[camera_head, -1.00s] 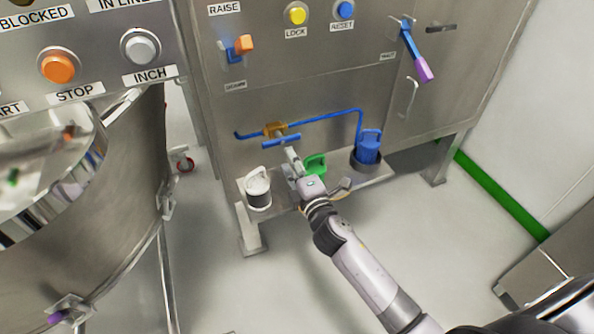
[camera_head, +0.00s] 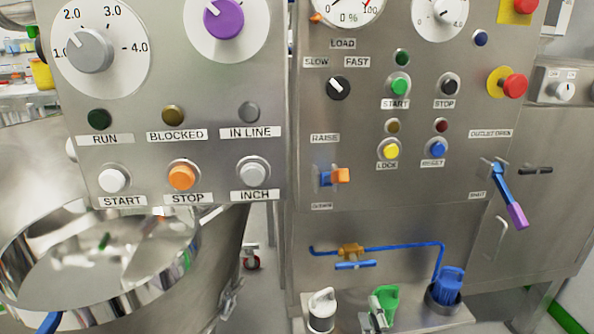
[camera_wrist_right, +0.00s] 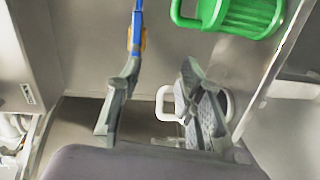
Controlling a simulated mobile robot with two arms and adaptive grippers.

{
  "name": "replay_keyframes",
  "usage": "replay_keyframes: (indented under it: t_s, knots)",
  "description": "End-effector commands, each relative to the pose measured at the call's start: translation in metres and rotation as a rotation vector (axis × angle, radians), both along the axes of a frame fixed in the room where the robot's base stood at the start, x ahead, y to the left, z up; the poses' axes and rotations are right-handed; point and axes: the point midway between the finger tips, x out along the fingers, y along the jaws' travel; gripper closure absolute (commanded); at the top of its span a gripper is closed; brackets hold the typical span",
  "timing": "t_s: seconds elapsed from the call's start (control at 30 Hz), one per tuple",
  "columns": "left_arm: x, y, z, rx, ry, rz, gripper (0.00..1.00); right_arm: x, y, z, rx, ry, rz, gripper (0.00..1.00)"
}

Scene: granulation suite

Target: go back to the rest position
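My right gripper (camera_head: 378,312) shows at the bottom of the head view, in front of the green jug (camera_head: 389,297); the rest of its arm is out of the picture. In the right wrist view the gripper (camera_wrist_right: 160,98) has its two fingers spread, with nothing held between them. A white handle (camera_wrist_right: 223,101) shows behind the fingers, and the green jug (camera_wrist_right: 240,14) is at the upper right. My left gripper is not in view.
A white jug (camera_head: 322,302) stands left of the gripper; a blue jug (camera_head: 449,284) sits in a dark holder at right. A blue pipe (camera_head: 405,246) with an orange valve (camera_head: 351,250) runs above them. A steel vessel (camera_head: 100,270) is at left, below the control panel (camera_head: 230,110).

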Motion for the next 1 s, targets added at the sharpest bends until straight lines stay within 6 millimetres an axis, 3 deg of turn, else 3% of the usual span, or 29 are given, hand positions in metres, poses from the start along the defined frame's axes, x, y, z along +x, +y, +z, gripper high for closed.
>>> replay_keyframes:
  t_s: [0.17,0.3,0.4,0.5,0.67,0.87,1.0]
  knots:
    - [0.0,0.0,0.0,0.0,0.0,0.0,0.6,-0.053,-0.025,-0.101,0.358,0.306,-0.212,0.65]
    - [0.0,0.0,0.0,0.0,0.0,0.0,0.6,-0.12,-0.029,-0.18,0.639,0.567,-0.421,0.65]
    - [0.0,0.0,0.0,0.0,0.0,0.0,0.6,-0.168,-0.023,-0.22,0.786,0.725,-0.556,0.65]
    - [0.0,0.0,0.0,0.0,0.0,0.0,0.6,-0.213,-0.014,-0.249,0.9,0.861,-0.678,0.65]
    - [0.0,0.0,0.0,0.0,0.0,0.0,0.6,-0.283,0.007,-0.279,1.046,1.063,-0.863,0.65]
    - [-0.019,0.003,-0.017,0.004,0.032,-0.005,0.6,-0.304,0.005,-0.296,1.04,1.098,-0.89,0.65]
    - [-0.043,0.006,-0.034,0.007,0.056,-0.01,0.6,-0.327,0.002,-0.312,1.024,1.116,-0.901,0.65]
